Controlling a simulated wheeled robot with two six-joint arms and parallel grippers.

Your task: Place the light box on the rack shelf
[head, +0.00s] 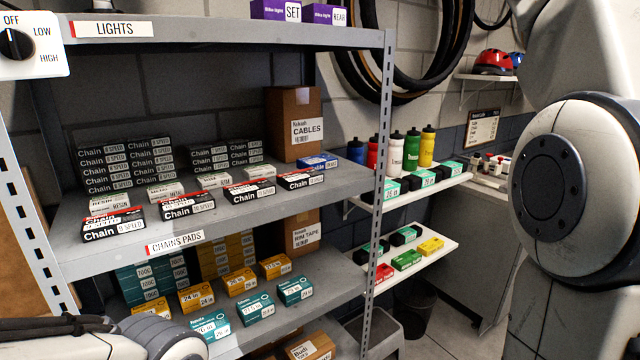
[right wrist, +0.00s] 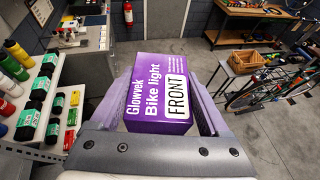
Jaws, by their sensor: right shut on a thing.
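The light box (right wrist: 158,88) is purple, with "Bike light" and a white FRONT label. In the right wrist view my right gripper (right wrist: 162,104) is shut on it, a finger at each side. The head view shows neither the box nor the right gripper, only part of my right arm on the right. The rack shelf labelled LIGHTS (head: 215,33) is the top one in the head view. Two purple boxes marked SET (head: 268,10) and REAR (head: 324,14) stand on it, cut by the frame top. My left gripper is out of view.
A rack upright (head: 378,180) stands at the shelf's right end. A dial panel (head: 32,42) overlaps the shelf's left end. Lower shelves hold chain boxes (head: 187,205) and teal and orange boxes. Bottles (head: 412,150) stand on a side shelf. Open floor (right wrist: 215,75) lies beyond the held box.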

